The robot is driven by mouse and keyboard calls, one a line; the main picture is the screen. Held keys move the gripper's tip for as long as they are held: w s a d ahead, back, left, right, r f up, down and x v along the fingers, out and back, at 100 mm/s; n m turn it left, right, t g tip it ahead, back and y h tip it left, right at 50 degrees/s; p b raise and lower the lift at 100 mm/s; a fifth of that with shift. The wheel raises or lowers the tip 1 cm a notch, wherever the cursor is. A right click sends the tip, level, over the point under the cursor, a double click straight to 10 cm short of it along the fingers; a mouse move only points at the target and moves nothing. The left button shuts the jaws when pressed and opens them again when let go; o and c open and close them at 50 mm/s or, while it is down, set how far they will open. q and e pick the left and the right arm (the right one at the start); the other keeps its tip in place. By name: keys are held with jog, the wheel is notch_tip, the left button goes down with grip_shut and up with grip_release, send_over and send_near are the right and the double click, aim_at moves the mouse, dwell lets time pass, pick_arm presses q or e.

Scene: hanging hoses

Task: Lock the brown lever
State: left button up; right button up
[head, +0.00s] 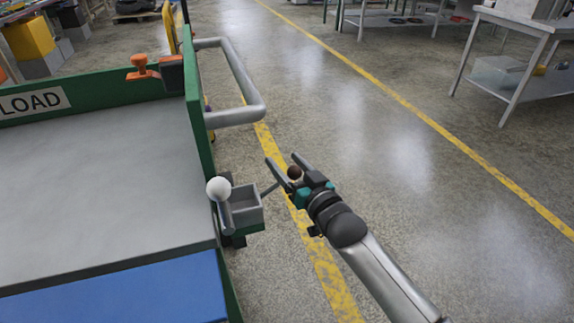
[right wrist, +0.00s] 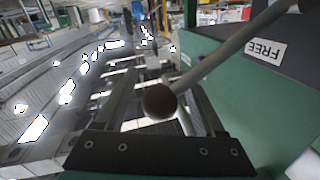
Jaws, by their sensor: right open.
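The brown lever has a dark brown ball knob (head: 294,172) on a thin grey rod, which leans out to the right from a grey box at the green cart's side. In the right wrist view the knob (right wrist: 159,101) is in the middle, with its rod running up to the right. My right gripper (head: 283,160) is open, and the knob appears between its two fingers. I cannot tell whether a finger touches it. My left gripper is not in view.
The green cart (head: 203,150) with a grey tubular handle (head: 258,100) stands at left. A white-knobbed lever (head: 218,188) is beside the grey box (head: 247,213). An orange knob (head: 139,68) sits on the far edge. A "FREE" label (right wrist: 265,50) shows.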

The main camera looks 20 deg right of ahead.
jog(key=shift+c, duration=0.3)
grip_shut()
dwell(0.3)
dwell(0.8)
